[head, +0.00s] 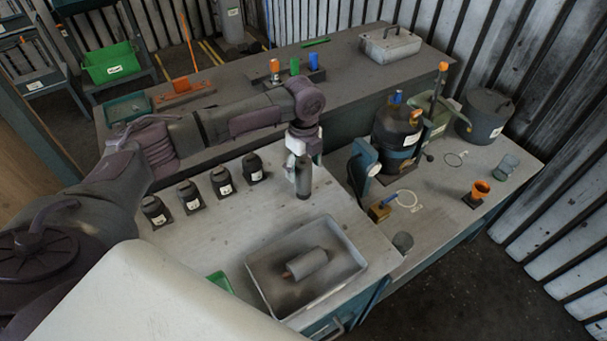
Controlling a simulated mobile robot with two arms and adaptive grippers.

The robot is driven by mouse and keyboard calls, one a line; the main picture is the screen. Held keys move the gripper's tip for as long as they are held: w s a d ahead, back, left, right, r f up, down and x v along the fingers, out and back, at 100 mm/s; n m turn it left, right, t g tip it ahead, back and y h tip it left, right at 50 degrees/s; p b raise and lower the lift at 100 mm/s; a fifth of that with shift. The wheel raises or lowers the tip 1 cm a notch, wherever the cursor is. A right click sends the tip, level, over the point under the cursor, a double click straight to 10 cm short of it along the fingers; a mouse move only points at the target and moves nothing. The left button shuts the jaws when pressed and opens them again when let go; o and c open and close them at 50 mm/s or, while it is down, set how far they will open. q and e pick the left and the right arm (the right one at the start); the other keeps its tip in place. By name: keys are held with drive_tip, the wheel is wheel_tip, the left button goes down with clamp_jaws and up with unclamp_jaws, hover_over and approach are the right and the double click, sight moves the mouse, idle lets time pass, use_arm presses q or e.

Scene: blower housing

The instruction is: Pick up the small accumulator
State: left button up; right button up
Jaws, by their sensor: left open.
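My left gripper (300,178) points straight down over the back right part of the white bench, right of a row of small dark bottles. Its jaws are open. A dark narrow upright cylinder (303,188) shows at its fingertips; it may be the small accumulator, and I cannot tell whether the fingers touch it. A grey cylinder (308,264) with a copper-coloured end lies on its side in a grey tray (262,292) at the front of the bench, apart from the gripper. My right gripper is not in view.
Several dark labelled bottles (221,181) stand left of the gripper. A green item (220,282) lies near the tray. The bench between bottles and tray is clear.

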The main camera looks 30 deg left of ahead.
use_arm(q)
clamp_jaws()
drive_tip(key=shift+r, duration=0.1)
idle(0.3)
